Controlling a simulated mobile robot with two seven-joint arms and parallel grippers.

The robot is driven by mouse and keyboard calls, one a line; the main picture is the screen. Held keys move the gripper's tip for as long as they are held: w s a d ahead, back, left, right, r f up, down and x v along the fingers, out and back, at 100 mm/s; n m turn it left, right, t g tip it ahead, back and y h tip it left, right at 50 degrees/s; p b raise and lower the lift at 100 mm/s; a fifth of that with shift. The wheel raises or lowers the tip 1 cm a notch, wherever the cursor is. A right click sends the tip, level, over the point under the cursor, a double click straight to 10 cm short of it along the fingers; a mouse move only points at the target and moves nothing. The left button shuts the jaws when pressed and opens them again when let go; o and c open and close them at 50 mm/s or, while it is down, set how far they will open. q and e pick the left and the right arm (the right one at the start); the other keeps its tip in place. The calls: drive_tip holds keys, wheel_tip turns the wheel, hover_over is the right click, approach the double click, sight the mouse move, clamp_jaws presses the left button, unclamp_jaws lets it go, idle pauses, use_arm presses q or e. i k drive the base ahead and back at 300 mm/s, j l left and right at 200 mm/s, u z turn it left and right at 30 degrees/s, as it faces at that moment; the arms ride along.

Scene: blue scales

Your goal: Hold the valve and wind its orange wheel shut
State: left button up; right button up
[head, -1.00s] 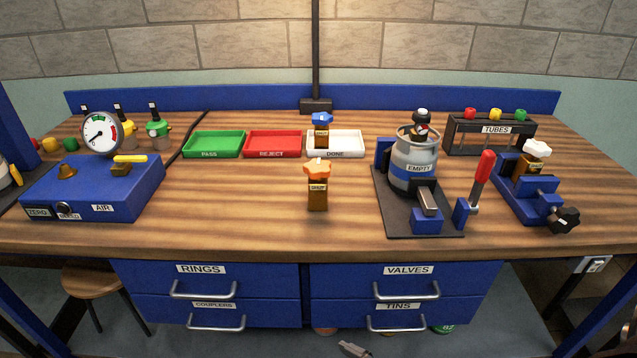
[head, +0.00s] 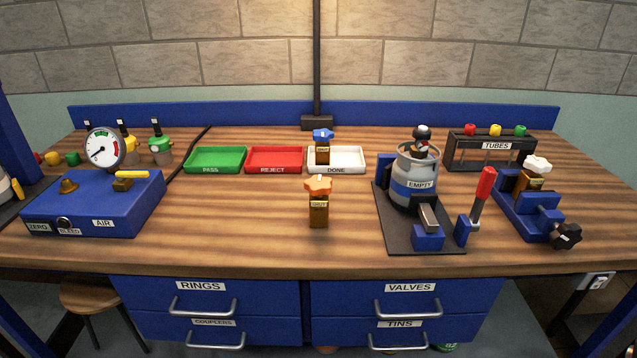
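The valve with the orange wheel (head: 318,186) stands upright near the middle of the bench. Its brass body (head: 318,214) carries a small label that I cannot read. It stands free, with nothing touching it. Neither of my grippers is in the head view. A similar valve with a blue wheel (head: 322,137) stands at the white DONE tray (head: 352,166). Another valve with a white wheel (head: 537,164) sits in the blue vise (head: 540,216) at the right.
Green PASS (head: 215,153) and red REJECT (head: 274,153) trays lie behind. A blue gauge box (head: 110,205) stands left. A grey cylinder (head: 402,190) and red-handled lever (head: 483,190) stand right, before a TUBES rack (head: 462,154). Bench around the orange-wheeled valve is clear.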

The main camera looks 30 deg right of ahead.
sight(317, 185)
drive_tip(key=i+l+z, duration=0.1)
drive_tip(key=z, duration=0.3)
drive_tip(key=i+z, duration=0.25)
drive_tip(key=z, duration=0.15)
drive_tip(key=k+z, duration=0.15)
drive_tip(key=k, duration=0.25)
drive_tip(key=i, duration=0.5)
